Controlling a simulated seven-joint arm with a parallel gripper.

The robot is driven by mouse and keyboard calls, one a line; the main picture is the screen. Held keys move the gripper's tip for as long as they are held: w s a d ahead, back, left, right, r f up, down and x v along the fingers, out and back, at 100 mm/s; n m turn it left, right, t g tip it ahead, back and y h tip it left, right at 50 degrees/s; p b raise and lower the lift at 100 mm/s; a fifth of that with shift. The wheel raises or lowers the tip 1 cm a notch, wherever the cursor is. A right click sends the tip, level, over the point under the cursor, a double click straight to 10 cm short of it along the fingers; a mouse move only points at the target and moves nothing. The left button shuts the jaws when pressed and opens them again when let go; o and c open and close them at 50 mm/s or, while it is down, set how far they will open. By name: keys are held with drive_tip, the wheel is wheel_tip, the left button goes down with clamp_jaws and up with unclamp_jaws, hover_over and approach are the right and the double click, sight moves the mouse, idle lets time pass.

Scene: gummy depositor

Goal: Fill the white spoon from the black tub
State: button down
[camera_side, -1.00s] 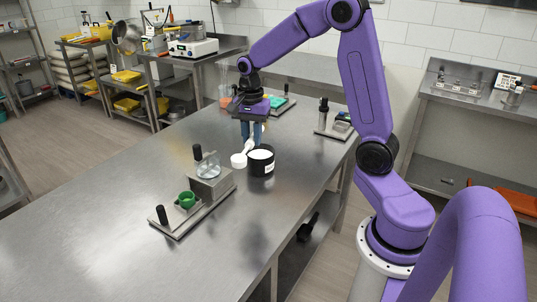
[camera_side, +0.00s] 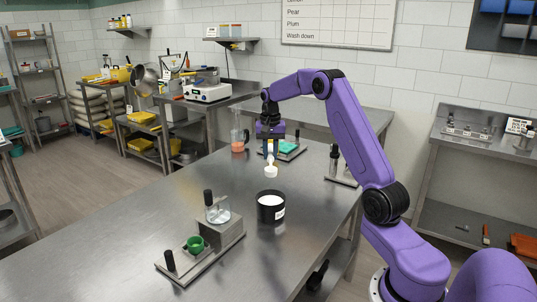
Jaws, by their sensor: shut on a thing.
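The black tub (camera_side: 271,214) stands upright on the steel table with a white label on its side. White material (camera_side: 271,200) shows inside its open top. My gripper (camera_side: 271,153) is shut on the handle of the white spoon (camera_side: 271,172), which hangs below the fingers. In the picture the spoon's bowl is above the tub's rim and apart from it. I cannot tell whether it is over the tub or behind it. Whether the spoon holds anything is too small to tell.
A depositor stand (camera_side: 215,238) with a clear hopper and a green cup (camera_side: 195,244) is left of the tub. Behind are a clear jar with orange contents (camera_side: 238,142) and a green-topped plate (camera_side: 288,151). The table's left part is clear.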

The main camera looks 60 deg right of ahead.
sight(270, 156)
drive_tip(key=a+t+h, duration=0.1)
drive_tip(key=s+t+h, duration=0.1)
drive_tip(key=h, duration=0.1)
drive_tip(key=shift+a+r+t+h, duration=0.2)
drive_tip(key=shift+a+t+h, duration=0.1)
drive_tip(key=shift+a, duration=0.05)
drive_tip(key=shift+s+a+r+t+h, duration=0.1)
drive_tip(key=shift+s+a+t+h, duration=0.2)
drive_tip(key=shift+t+h, duration=0.35)
drive_tip(key=shift+s+a+r+t+h, duration=0.15)
drive_tip(key=shift+a+t+h, duration=0.2)
drive_tip(key=shift+h, duration=0.5)
wheel_tip(270, 156, down, 8)
drive_tip(key=shift+r, duration=0.15)
drive_tip(key=shift+r, duration=0.15)
idle(1.1)
